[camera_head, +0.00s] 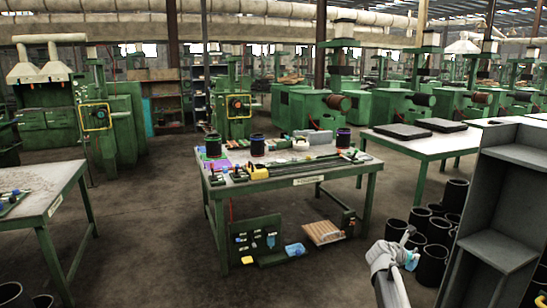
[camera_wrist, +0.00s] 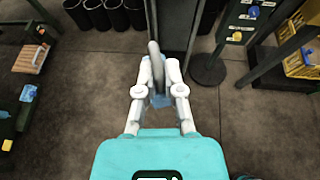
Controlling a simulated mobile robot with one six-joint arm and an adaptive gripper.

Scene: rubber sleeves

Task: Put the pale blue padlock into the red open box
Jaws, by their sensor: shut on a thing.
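My gripper (camera_wrist: 158,92) is shut on the pale blue padlock (camera_wrist: 160,100) in the wrist view. The padlock's grey shackle sticks out beyond the fingers, and the fingers hide much of its body. In the head view my gripper (camera_head: 402,258) is at the lower right, in the air in front of the black sleeves. A bit of the padlock's blue body (camera_head: 411,261) shows beside the fingers there. I cannot make out a red open box in either view.
A green workbench (camera_head: 285,183) with tools and black sleeves stands at the middle. Several black sleeves (camera_head: 437,231) stand on the floor at right, beside a tall grey shelf frame (camera_head: 497,205). Another table (camera_head: 40,195) is at left. The floor (camera_head: 150,240) between the tables is clear.

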